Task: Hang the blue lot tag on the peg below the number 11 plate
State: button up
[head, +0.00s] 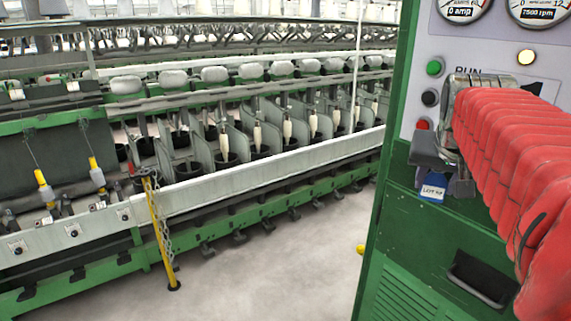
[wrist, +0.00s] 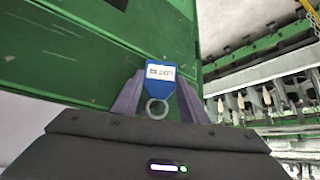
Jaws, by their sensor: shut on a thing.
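My gripper (head: 440,188) is at the right of the head view, in front of the green machine cabinet. It is shut on the blue lot tag (head: 432,192), which has a white label with small print. In the wrist view the tag (wrist: 161,86) sits between the two grey fingers of my gripper (wrist: 159,92), with its pale ring toward the wrist camera.
The green cabinet (head: 400,255) with gauges and buttons stands close behind my gripper. A yellow post with a chain (head: 161,240) stands before the long spinning frame (head: 250,170). Yellow bobbins (head: 45,187) hang at far left. The grey floor (head: 275,270) between frame and cabinet is mostly clear.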

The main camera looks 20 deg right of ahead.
jog(key=shift+d+f, duration=0.45)
jog(key=shift+f, duration=0.15)
jog(key=o, duration=1)
jog(key=shift+o, duration=0.5)
jog(key=v, duration=1.5)
jog(key=shift+w+a, duration=0.3)
jog(key=shift+w+r, duration=0.1)
jog(key=shift+r, duration=0.05)
jog(key=w+a+f+n+y, duration=0.1)
jog(key=a+f+n, duration=0.15)
jog(key=f, duration=0.55)
jog(key=a+f+n+y, duration=0.1)
jog(key=a+f, duration=0.3)
jog(key=f, duration=0.3)
jog(key=s+a+f+n+y, duration=0.1)
jog(key=s+a+f+n, duration=0.1)
jog(key=a+f, duration=0.5)
jog(key=s+a+f+n+y, duration=0.2)
jog(key=a+f, duration=0.4)
jog(key=a, duration=0.3)
jog(key=shift+s+f+n, duration=0.2)
jog(key=shift+f+n, duration=0.15)
